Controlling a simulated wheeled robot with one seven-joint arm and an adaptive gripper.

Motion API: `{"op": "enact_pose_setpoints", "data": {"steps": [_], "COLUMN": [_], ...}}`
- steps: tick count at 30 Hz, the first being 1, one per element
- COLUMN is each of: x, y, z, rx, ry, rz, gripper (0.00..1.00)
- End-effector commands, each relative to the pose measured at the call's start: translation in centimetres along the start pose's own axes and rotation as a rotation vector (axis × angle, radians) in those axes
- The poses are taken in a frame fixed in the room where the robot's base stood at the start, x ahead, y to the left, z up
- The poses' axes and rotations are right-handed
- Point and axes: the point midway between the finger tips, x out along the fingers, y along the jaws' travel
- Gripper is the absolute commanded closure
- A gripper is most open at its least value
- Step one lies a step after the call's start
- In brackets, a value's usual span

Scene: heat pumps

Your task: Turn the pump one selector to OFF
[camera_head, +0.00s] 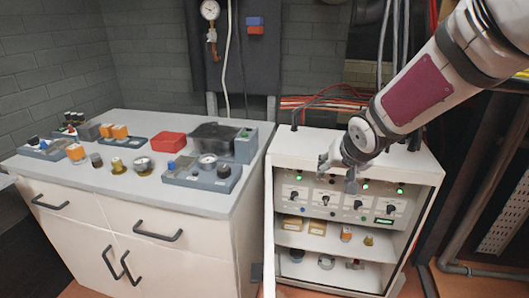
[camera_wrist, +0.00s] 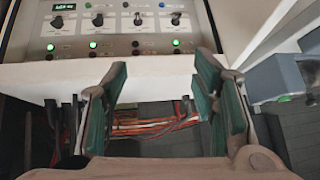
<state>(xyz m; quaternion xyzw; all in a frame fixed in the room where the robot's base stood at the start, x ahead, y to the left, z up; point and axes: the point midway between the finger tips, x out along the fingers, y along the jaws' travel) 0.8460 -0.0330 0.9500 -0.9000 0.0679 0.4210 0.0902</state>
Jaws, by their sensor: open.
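The control panel (camera_head: 310,206) of the white cabinet carries a row of black selector knobs, including the leftmost knob (camera_head: 294,196) and the rightmost knob (camera_head: 390,209). The labels are too small to read, so I cannot tell which knob is pump one's. My gripper (camera_head: 338,174) is open and empty, above and in front of the panel's upper edge, partly hiding its middle. In the wrist view, the fingers of my gripper (camera_wrist: 158,90) stand apart, and the panel appears upside down beyond them, with selector knobs (camera_wrist: 97,20) and (camera_wrist: 175,20) at the top. No finger visibly touches a knob.
Green lights (camera_head: 365,185) and a green display (camera_head: 383,221) are on the panel. Shelves below it hold small parts (camera_head: 346,233). A workbench (camera_head: 150,201) at left carries a red box (camera_head: 168,146) and several fittings. Cables (camera_head: 322,104) run behind the cabinet.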

Motion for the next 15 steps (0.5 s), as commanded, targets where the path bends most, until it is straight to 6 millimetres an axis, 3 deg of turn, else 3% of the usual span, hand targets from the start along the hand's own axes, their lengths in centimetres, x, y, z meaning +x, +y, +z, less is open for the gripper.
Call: {"op": "enact_pose_setpoints", "data": {"steps": [1, 3, 9, 15], "x": [3.9, 7.7, 17.8, 26.1], "y": [-0.3, -1.0, -3.2, -5.3], "z": [0.5, 0.6, 1.8, 3.9], "rx": [0.028, 0.072, 0.230, 0.440], "ry": [0.001, 0.015, 0.041, 0.051], "rz": [-0.036, -0.096, -0.294, -0.525], "gripper": [0.47, 0.47, 0.47, 0.47]}}
